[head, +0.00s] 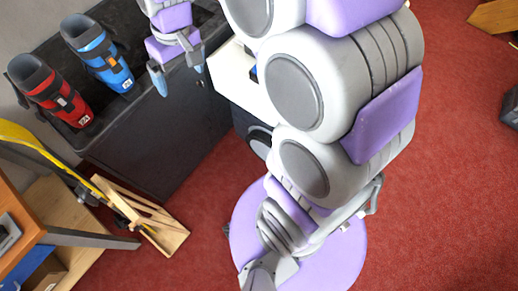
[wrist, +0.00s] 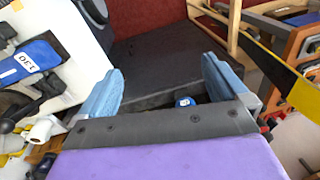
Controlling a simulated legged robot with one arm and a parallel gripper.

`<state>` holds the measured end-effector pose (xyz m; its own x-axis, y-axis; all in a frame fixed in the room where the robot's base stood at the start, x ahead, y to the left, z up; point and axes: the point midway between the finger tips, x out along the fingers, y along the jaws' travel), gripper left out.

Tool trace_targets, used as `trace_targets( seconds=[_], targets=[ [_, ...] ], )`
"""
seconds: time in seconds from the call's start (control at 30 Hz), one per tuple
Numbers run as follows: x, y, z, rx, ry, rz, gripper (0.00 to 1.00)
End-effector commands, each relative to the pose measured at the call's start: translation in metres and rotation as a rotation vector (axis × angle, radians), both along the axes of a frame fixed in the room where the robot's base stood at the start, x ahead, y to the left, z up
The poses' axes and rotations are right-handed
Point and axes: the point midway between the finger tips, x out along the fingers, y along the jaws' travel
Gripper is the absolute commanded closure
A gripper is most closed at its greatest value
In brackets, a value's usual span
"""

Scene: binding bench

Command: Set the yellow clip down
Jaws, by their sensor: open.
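My gripper (head: 177,69) is open over the front edge of a black bin in the head view. Its two blue fingertips stand apart in the wrist view (wrist: 164,82), and nothing is held between them. A small blue round thing (wrist: 185,101) shows beyond the palm between the fingers, apart from them as far as I can tell. I cannot make out a yellow clip for certain. A long yellow and black strip (head: 30,139) lies at the left by a wooden frame, and a yellow and black strip also shows at the right of the wrist view (wrist: 273,68).
The black bin (head: 150,135) holds a red boot-like thing (head: 52,92) and a blue one (head: 100,54) at its left end. A wooden frame (head: 150,215) and a table (head: 20,225) stand at lower left. Red carpet (head: 450,190) at right is mostly clear.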

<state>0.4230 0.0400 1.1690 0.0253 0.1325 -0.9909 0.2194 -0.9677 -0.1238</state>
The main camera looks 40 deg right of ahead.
Motion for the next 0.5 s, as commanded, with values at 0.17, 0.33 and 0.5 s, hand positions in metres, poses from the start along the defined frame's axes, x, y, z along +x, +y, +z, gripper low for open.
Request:
trace_targets(
  seconds=[0.17,0.33,0.5],
  targets=[
    [-0.083,-0.011,-0.001,-0.048,0.062,-0.048,0.0],
    [-0.159,-0.024,-0.01,-0.092,0.121,-0.11,0.0],
    [-0.218,-0.034,-0.023,-0.129,0.167,-0.172,0.0]
  ],
)
